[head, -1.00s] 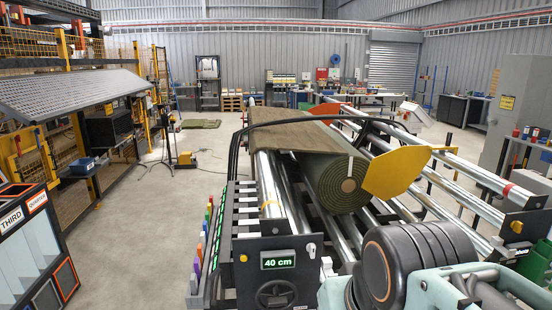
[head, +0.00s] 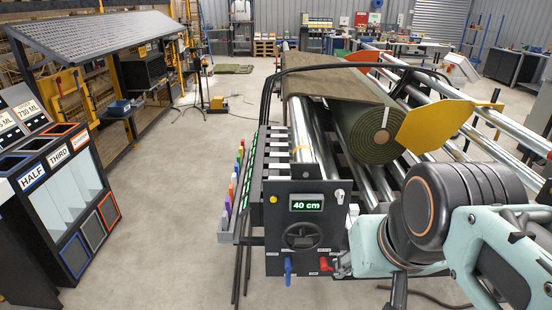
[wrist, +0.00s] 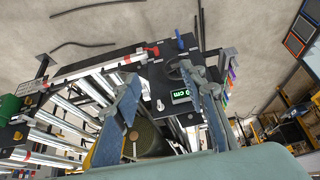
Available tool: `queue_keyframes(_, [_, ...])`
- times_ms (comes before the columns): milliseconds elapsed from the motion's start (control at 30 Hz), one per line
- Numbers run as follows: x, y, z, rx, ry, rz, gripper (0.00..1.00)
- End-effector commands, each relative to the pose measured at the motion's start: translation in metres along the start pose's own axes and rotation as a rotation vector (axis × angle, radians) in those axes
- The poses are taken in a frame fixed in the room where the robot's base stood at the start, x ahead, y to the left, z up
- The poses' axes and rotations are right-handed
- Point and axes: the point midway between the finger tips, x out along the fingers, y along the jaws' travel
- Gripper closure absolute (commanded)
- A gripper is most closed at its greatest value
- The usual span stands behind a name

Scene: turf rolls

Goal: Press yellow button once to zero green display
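The yellow button (head: 273,199) is a small round knob at the upper left of the black control panel (head: 270,255) in the head view. The green display (head: 306,204) to its right reads 40 cm. In the wrist view the panel appears upside down and the green display (wrist: 180,96) shows between the fingers. The yellow button is not visible there; the right-hand finger covers that side of the panel. My gripper (wrist: 160,78) is open and empty, with its fingers spread towards the panel. In the head view my arm hides its end at the panel's right.
A white knob (head: 340,197), a handwheel (head: 304,236), a blue lever (head: 288,268) and a red lever (head: 325,264) share the panel. A turf roll (head: 375,130) lies on rollers behind it. Coloured markers stand left of the panel.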

Motion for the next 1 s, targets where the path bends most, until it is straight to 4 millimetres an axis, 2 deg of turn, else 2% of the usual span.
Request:
queue_keyframes(33, [0.0000,0.0000,0.0000,0.000,0.000,0.000,0.69])
queue_keyframes(300, [0.0000,0.0000,0.0000,0.000,0.000,0.000,0.99])
queue_keyframes(333, [0.0000,0.0000,0.0000,0.000,0.000,0.000,1.00])
queue_keyframes(1000, [0.0000,0.0000,0.0000,0.000,0.000,0.000,1.00])
